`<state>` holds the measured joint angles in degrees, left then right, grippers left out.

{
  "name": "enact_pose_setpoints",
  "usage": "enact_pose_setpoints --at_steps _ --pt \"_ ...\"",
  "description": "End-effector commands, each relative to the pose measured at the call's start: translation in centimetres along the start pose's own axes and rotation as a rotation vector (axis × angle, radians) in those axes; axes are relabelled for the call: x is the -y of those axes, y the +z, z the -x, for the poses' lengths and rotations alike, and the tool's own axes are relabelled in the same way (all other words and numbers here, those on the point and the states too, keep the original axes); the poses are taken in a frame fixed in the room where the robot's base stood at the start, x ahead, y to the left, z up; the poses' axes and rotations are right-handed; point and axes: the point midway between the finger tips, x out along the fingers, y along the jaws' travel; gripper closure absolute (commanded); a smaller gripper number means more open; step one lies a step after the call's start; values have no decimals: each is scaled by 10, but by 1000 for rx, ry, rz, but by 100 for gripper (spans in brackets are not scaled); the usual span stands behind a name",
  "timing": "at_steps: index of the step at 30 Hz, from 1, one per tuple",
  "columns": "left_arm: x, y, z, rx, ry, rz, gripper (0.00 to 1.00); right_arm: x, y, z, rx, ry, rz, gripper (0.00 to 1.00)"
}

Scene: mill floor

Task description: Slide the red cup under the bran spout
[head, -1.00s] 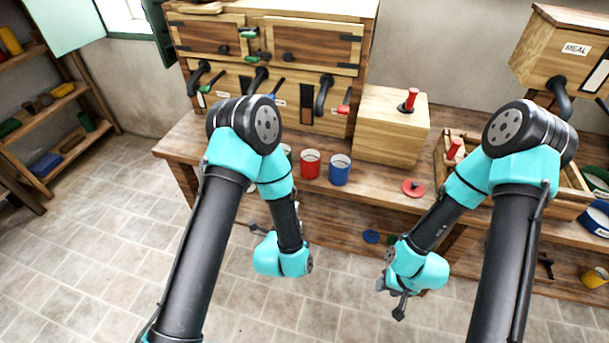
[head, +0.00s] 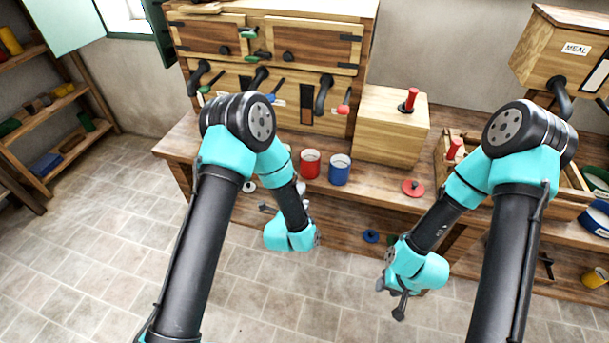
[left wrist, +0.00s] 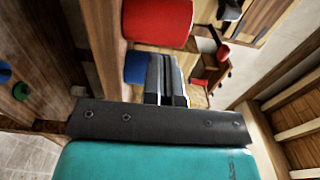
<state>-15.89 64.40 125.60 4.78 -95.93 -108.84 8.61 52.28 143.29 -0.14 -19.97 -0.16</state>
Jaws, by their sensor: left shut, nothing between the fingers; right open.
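The red cup (head: 310,166) stands upright on the bench, left of and close to the blue cup (head: 340,170). In the left wrist view, the red cup (left wrist: 157,20) is beyond my fingertips, with the blue cup (left wrist: 137,68) beside them. My left gripper (head: 266,208) is shut and empty near the bench front; its fingers also show in the left wrist view (left wrist: 167,78). I cannot tell whether they touch a cup. My right gripper (head: 390,299) is open and empty, low in front of the bench. Black spouts (head: 323,95) face the cups; their labels are unreadable, so I cannot identify the bran spout.
A wooden box with a red handle (head: 408,100) stands right of the cups. A red lid (head: 413,187) lies on the bench, with a wooden tray (head: 440,160) farther right. My left arm hides part of the bench left of the red cup.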

Motion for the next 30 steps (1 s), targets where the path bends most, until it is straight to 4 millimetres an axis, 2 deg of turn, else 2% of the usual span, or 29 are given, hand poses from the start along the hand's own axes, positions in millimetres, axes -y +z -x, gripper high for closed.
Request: enact_pose_setpoints --at_steps 6,12,26,30 --pt "0 0 -37 0 -2 1 100 0 0 0 0 0 0 57" --pt "0 0 -60 -1 0 0 100 0 0 0 0 0 0 57" --pt "0 1 -66 1 0 0 100 0 0 0 0 0 0 57" --pt "0 14 -71 22 0 0 100 0 0 0 0 0 0 57"
